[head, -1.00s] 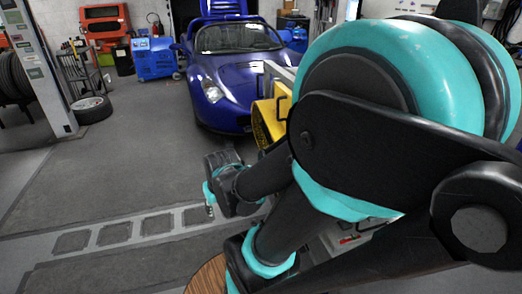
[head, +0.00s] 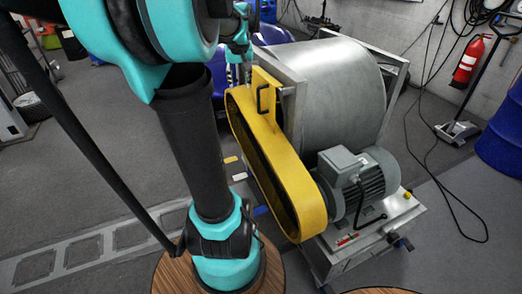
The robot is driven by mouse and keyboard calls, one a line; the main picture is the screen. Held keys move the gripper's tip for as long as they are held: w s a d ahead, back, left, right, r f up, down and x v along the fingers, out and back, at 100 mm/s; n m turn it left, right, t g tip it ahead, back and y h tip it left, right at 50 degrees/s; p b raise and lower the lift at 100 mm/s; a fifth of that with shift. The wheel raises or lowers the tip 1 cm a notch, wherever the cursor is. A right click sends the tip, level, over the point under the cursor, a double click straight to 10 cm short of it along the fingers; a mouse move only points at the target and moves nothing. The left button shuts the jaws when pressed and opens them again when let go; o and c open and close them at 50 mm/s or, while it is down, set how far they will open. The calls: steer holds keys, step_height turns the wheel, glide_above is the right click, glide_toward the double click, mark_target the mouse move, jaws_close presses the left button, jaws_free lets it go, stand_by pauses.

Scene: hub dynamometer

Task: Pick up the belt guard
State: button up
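The belt guard (head: 290,190) is a long yellow rounded cover in the middle of the head view. It slants along the left side of the dynamometer, and its near end is beside the motor. A yellow plate with a black handle (head: 263,99) stands up at its far upper end. My gripper (head: 241,76) hangs at the far end of the guard, behind or just left of the yellow plate. It is small and partly hidden, so I cannot tell whether it touches the guard or how its fingers stand.
A large grey drum (head: 336,90) in a metal frame and a grey motor (head: 355,183) stand right of the guard. Cables (head: 440,180) lie on the floor at right, near a blue barrel (head: 503,135). A blue car (head: 272,33) is behind. Floor at left is open.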

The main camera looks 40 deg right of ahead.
step_height(320, 180, up, 4)
steer(key=m, duration=0.1)
glide_above(259, 95)
steer(key=s+a, duration=0.4)
steer(key=d, duration=0.1)
steer(key=x, duration=1.2)
steer(key=shift+d, duration=0.15)
steer(key=shift+x, duration=2.7)
steer(key=shift+s, duration=0.2)
jaws_close()
steer(key=shift+h, duration=0.3)
